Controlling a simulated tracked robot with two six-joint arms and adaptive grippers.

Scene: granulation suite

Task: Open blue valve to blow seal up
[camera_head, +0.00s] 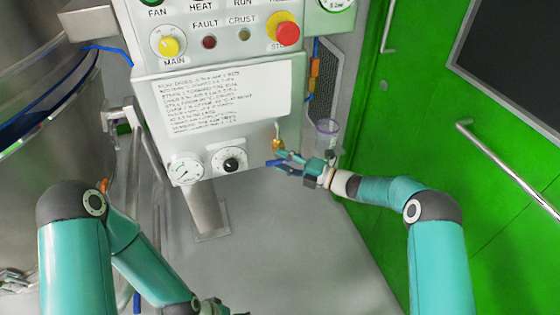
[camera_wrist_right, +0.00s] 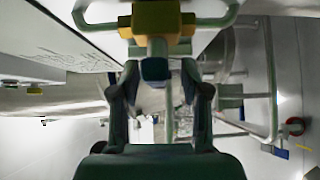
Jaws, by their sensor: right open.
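A brass valve (camera_head: 278,145) sits at the lower right of the grey panel, under a small upright pipe. My right gripper (camera_head: 277,157) is at this valve, reaching in from the right. In the right wrist view the valve's yellow body (camera_wrist_right: 156,20) is straight ahead, with a dark blue part (camera_wrist_right: 155,70) below it. This blue part lies between the open fingertips of my right gripper (camera_wrist_right: 157,76); I cannot tell whether they touch it. My left arm hangs low at the left, and its gripper (camera_head: 215,307) is only partly seen at the bottom edge.
The panel holds an instruction sheet (camera_head: 220,98), a white gauge (camera_head: 186,170) and a black dial (camera_head: 231,162). A red stop button (camera_head: 286,32) is above. A clear cup (camera_head: 327,132) stands close to my right wrist. A green door (camera_head: 450,140) is at right, a steel vessel (camera_head: 60,150) at left.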

